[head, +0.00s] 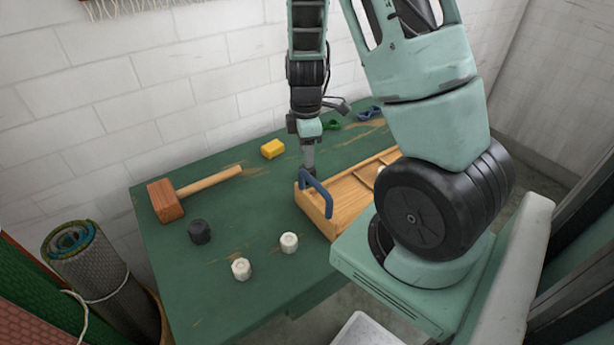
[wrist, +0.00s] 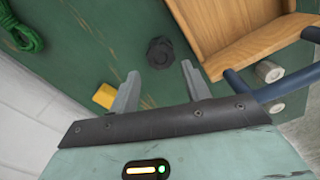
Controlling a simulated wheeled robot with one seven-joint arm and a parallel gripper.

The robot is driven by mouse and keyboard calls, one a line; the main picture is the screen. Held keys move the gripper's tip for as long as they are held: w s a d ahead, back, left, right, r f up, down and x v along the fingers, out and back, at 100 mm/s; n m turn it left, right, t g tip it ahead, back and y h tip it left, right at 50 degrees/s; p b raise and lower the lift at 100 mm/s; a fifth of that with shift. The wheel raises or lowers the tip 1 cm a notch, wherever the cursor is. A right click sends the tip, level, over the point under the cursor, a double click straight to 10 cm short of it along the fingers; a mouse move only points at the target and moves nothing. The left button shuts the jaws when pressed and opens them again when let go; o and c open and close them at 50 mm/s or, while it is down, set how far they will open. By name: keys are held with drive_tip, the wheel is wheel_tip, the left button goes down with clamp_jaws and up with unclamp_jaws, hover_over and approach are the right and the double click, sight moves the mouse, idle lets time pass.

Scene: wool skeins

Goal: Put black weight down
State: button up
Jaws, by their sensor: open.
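A black knobbed weight (wrist: 160,52) stands on the green table between the crate and the yellow block in the wrist view. My gripper (wrist: 159,75) is open. Its two fingers are spread, with the weight just past their tips and no finger seen closed on it. In the head view my gripper (head: 308,168) is low by the crate's blue handle, and the arm seems to hide this weight. Another dark weight (head: 199,231) stands apart at the table's left, near the mallet.
The wooden crate (head: 318,205) with its blue handle (head: 317,192) is beside my gripper. Two white weights (head: 289,242) (head: 241,269) stand at the front. The table's middle left is clear.

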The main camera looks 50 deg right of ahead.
sight(308, 170)
drive_tip(key=f, duration=0.3)
drive_tip(key=f+b, duration=0.1)
drive_tip(key=f, duration=0.2)
drive_tip(key=shift+s+d+f, duration=0.1)
drive_tip(key=shift+s+f, duration=0.1)
drive_tip(key=shift+f, duration=0.1)
clamp_jaws()
wheel_tip(308, 170, up, 10)
drive_tip(key=shift+r+p, duration=0.1)
drive_tip(key=shift+p, duration=0.95)
drive_tip(key=w+a+f+m+p, duration=0.1)
drive_tip(key=a+f+m+p, duration=0.1)
drive_tip(key=a, duration=0.3)
drive_tip(key=w+a+f+m+p, duration=0.2)
drive_tip(key=a+m, duration=0.2)
drive_tip(key=m, duration=0.1)
drive_tip(key=w+a+f+m+p, duration=0.2)
drive_tip(key=a+m+p, duration=0.1)
drive_tip(key=a, duration=0.2)
drive_tip(key=shift+w+a+f+m, duration=0.1)
drive_tip(key=shift+w+a+m, duration=0.1)
drive_tip(key=shift+a+m, duration=0.1)
